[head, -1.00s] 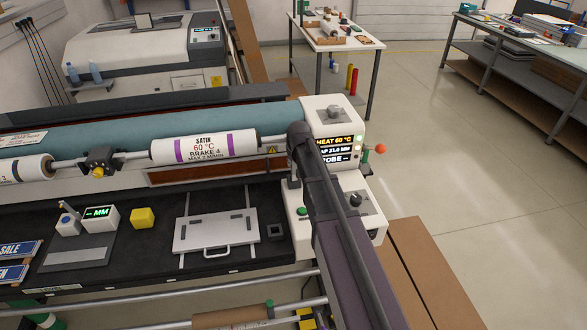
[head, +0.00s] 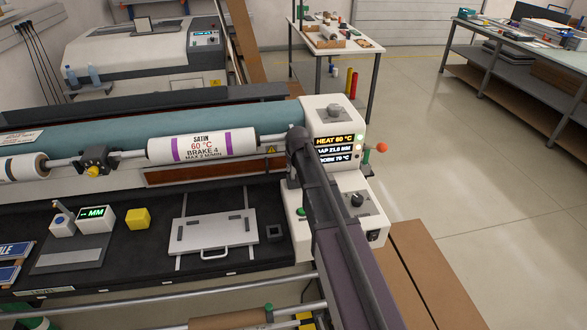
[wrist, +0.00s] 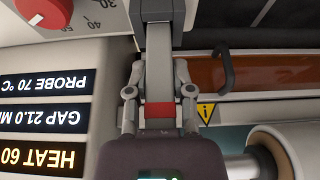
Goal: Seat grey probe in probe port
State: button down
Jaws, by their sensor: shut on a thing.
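In the wrist view my gripper (wrist: 159,38) is shut on the grey probe (wrist: 159,72), a straight grey piece between the fingers. A red band (wrist: 160,110) shows at its near end. The machine's display (head: 334,149) reads a probe value of 70 °C; this also shows upside down in the wrist view (wrist: 43,86). In the head view my arm covers the gripper and probe.
The white control housing (head: 330,114) stands close beside my arm. A red knob (wrist: 40,8) and a dark curved handle (wrist: 222,68) lie near the gripper. The satin roll (head: 203,146) is to the left. A white panel with a handle (head: 214,233) lies on the black bed.

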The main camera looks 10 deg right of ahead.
jog(key=shift+f, duration=0.15)
jog(key=shift+c, duration=2.4)
grip_release()
jog(key=shift+r, duration=0.25)
jog(key=p+v, duration=1.1)
jog(key=shift+s+r, duration=0.15)
jog(key=shift+r, duration=0.25)
jog(key=s+f+g, duration=0.1)
jog(key=s+g, duration=0.3)
jog(key=s, duration=2)
jog(key=shift+s+f+g, duration=0.2)
jog(key=shift+s+g, duration=0.1)
